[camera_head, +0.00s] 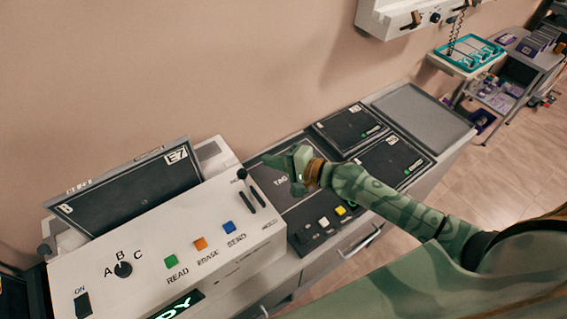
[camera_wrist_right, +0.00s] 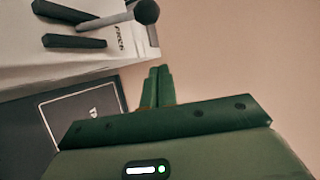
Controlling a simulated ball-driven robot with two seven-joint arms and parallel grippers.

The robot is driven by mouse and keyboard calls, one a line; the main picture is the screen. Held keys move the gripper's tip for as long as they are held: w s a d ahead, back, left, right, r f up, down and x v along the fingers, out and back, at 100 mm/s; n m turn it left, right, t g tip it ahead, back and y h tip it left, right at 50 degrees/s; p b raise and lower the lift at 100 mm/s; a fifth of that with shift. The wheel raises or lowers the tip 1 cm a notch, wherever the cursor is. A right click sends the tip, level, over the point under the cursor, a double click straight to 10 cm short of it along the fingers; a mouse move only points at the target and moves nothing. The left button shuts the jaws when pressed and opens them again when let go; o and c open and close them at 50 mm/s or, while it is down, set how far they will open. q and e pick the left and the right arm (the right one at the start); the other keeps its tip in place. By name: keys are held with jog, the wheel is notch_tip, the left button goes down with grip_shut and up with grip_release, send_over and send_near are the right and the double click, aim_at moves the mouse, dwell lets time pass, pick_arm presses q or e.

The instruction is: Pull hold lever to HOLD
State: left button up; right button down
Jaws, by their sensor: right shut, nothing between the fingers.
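The hold lever is a short rod with a black ball knob (camera_head: 242,174), beside dark slots on the right end of the white console (camera_head: 150,245). In the right wrist view the lever's round knob (camera_wrist_right: 146,12) shows at the top, its grey rod running left over the console's pale panel. My right gripper (camera_head: 272,160) is just right of the lever, apart from it. Its fingers (camera_wrist_right: 157,72) are pressed together and empty. The small lettering near the lever is too blurred to read surely. My left gripper is out of view.
The console carries green, orange and blue buttons (camera_head: 200,243), a dial (camera_head: 123,269) and a tilted dark plate (camera_head: 130,190). Dark plates (camera_head: 395,160) lie on the counter to the right. A wall unit (camera_head: 410,15) hangs above; a trolley (camera_head: 510,75) stands at far right.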

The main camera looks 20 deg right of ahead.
aim_at(247, 185)
jog(key=a+p, duration=0.2)
jog(key=a, duration=0.3)
jog(key=shift+w+f, duration=0.1)
jog(key=shift+f, duration=0.05)
dwell(0.3)
